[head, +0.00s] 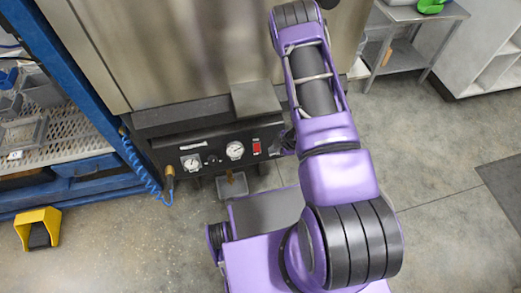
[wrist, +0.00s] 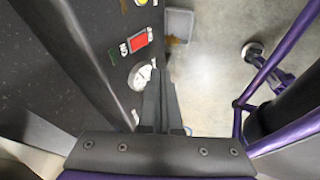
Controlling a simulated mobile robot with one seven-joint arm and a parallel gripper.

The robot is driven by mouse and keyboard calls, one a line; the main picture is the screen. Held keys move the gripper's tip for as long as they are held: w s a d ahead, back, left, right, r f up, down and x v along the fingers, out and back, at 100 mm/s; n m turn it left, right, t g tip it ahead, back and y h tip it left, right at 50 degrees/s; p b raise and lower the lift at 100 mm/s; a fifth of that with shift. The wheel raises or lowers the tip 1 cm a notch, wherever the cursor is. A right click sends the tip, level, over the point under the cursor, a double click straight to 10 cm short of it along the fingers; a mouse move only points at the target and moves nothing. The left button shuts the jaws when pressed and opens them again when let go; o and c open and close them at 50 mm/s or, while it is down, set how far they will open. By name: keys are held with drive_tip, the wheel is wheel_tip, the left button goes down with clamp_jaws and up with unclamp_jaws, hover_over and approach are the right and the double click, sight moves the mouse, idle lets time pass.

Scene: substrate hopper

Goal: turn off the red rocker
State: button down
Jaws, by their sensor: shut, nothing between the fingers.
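The red rocker (head: 256,148) sits near the right end of the black control panel (head: 213,157), right of a round white gauge (head: 235,150). In the wrist view, the red rocker (wrist: 138,44) shows as a bright red rectangle with white markings beside it; which way it is tipped is too small to tell. My gripper (head: 276,148) is just right of the rocker in the head view, partly hidden by my arm. In the wrist view, my gripper (wrist: 161,72) has its fingers together and empty, beside a white dial (wrist: 140,76) and apart from the rocker.
A large metal hopper body (head: 190,50) rises above the panel. A small tray (head: 232,185) is below it. A blue coiled hose (head: 145,178) hangs at the panel's left, near a blue rack (head: 75,150). A yellow pedal (head: 38,228) is on the floor.

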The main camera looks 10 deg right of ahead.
drive_tip(key=b, duration=0.2)
approach(256, 152)
wheel_tip(256, 152, down, 4)
drive_tip(key=s+a, duration=0.1)
drive_tip(key=a, duration=0.1)
drive_tip(key=shift+w+f+b, duration=0.2)
drive_tip(key=shift+w+b, duration=0.05)
drive_tip(key=shift+w, duration=0.5)
drive_tip(key=shift+w+f+b, duration=0.2)
drive_tip(key=shift+w+f, duration=0.05)
drive_tip(key=shift+w, duration=0.55)
